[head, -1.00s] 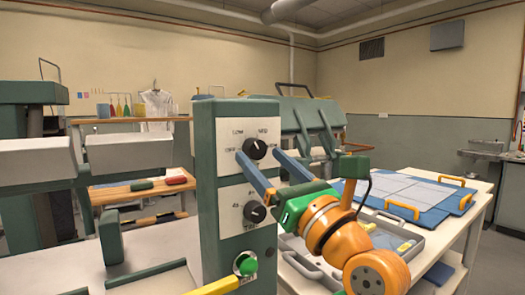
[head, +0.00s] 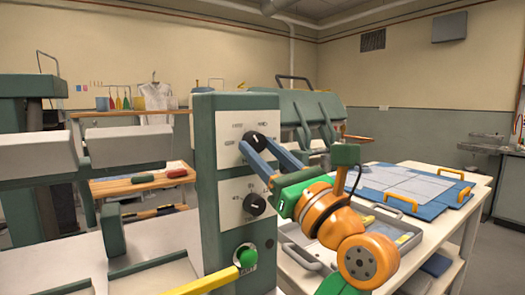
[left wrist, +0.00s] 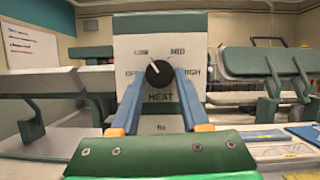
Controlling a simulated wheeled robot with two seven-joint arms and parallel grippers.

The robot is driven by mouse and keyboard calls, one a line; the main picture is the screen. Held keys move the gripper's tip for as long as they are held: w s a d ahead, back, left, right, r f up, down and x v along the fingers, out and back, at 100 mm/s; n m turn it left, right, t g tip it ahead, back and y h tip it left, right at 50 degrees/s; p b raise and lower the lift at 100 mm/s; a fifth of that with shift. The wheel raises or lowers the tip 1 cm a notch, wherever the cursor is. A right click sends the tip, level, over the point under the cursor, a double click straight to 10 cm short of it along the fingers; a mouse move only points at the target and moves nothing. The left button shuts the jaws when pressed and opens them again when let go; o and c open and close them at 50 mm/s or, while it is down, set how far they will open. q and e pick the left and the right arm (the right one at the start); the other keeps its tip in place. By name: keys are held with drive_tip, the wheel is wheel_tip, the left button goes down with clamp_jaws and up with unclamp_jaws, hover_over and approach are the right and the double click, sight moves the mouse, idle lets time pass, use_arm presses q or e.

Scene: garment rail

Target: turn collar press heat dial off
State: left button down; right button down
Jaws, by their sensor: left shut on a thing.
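The heat dial (head: 256,142) is a round black knob on the white upper plate of the collar press's green column (head: 205,200). The fingers also show in the left wrist view (left wrist: 159,80). My right gripper is not in view.
A second black dial (head: 254,205) sits on the plate below. Under it are a green button (head: 246,256) and a yellow bar (head: 212,281). A grey tray (head: 308,262) and a table with a blue mat (head: 375,202) stand to the right.

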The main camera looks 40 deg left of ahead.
use_arm(q)
drive_tip(key=n+g, duration=0.1)
drive_tip(key=n, duration=0.2)
drive_tip(key=shift+w+d, duration=0.1)
drive_tip(key=shift+w, duration=0.05)
drive_tip(key=n+g+p, duration=0.1)
drive_tip(key=n, duration=0.1)
drive_tip(key=n+g, duration=0.1)
drive_tip(key=n, duration=0.1)
drive_tip(key=shift+w+r+g+y+p, duration=0.1)
drive_tip(key=shift+r+g+y+p, duration=0.1)
drive_tip(key=shift+g+y+p, duration=0.15)
drive_tip(key=n+g+p, duration=0.1)
drive_tip(key=n, duration=0.1)
drive_tip(key=n+g+p, duration=0.1)
drive_tip(key=n+p, duration=0.1)
drive_tip(key=n, duration=0.1)
drive_tip(key=shift+w+d+r+g, duration=0.1)
drive_tip(key=shift+r+g, duration=0.1)
drive_tip(key=shift+g, duration=0.05)
drive_tip(key=shift+n+g+h+p, duration=0.4)
drive_tip(key=shift+n+h+p, duration=0.35)
drive_tip(key=shift+n, duration=0.75)
drive_tip(key=shift+f, duration=0.1)
drive_tip(key=shift+c, duration=2)
unclamp_jaws()
drive_tip(key=shift+w, duration=0.1)
